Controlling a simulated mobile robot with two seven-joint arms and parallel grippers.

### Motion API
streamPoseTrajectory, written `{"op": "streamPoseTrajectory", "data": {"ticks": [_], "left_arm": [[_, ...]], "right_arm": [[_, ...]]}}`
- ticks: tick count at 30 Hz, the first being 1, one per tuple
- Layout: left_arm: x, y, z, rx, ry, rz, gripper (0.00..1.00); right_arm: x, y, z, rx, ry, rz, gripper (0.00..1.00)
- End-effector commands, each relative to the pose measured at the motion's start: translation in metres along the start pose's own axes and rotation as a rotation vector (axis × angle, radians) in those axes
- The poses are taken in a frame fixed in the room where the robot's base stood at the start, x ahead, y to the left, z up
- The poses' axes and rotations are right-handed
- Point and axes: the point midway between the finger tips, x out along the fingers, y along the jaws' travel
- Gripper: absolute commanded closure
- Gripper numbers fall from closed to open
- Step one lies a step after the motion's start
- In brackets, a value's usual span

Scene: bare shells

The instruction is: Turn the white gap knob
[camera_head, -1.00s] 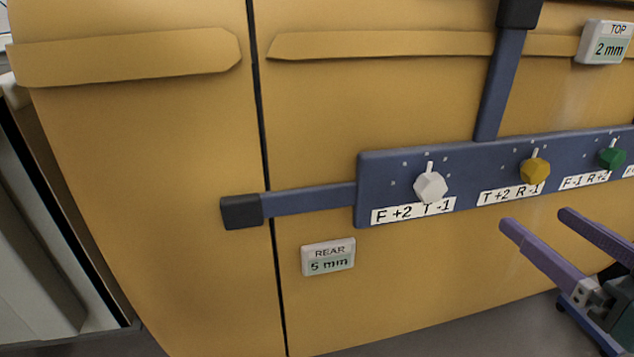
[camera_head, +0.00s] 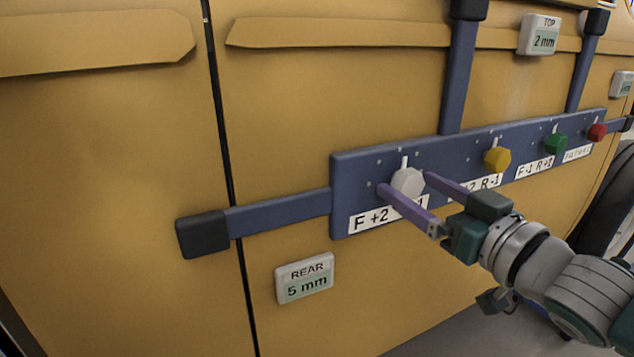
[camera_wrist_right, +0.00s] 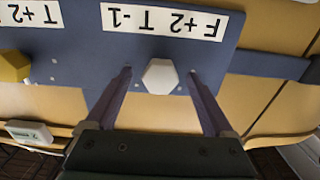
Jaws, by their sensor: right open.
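The white gap knob (camera_head: 408,181) is a faceted knob on the blue panel (camera_head: 344,169), with a white pointer standing up from its top. Its label (camera_head: 364,219) reads "F +2 T -1", partly covered by my gripper in the head view. My right gripper (camera_head: 404,184) is open, with one purple finger on each side of the knob. In the right wrist view the white knob (camera_wrist_right: 160,76) sits between the two spread fingers (camera_wrist_right: 160,74), with a gap on both sides. My left gripper is not in view.
Yellow (camera_head: 498,159), green (camera_head: 556,144) and red (camera_head: 597,132) knobs sit further right on the panel. A REAR display (camera_head: 304,278) reads 5 mm, and a TOP display (camera_head: 540,35) reads 2 mm. Blue bars with dark ends run out from the panel over the yellow body panels.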

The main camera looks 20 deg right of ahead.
Motion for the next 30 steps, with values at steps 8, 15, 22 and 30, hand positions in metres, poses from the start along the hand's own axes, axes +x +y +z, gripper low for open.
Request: {"op": "streamPoseTrajectory", "data": {"ticks": [8, 15, 22, 30], "left_arm": [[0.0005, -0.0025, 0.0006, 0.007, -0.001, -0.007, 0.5], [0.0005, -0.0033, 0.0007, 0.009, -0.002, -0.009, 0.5], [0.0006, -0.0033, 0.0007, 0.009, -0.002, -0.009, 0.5], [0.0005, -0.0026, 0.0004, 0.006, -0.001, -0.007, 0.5]], "right_arm": [[0.0028, -0.0001, 0.0002, 0.0, -0.001, 0.0, 0.13], [0.0026, -0.0001, 0.0001, 0.0, -0.001, 0.0, 0.36], [0.0025, -0.0002, 0.0001, 0.0, -0.001, 0.0, 0.62], [0.0025, -0.0003, 0.0001, 0.0, -0.001, -0.001, 0.93]]}}
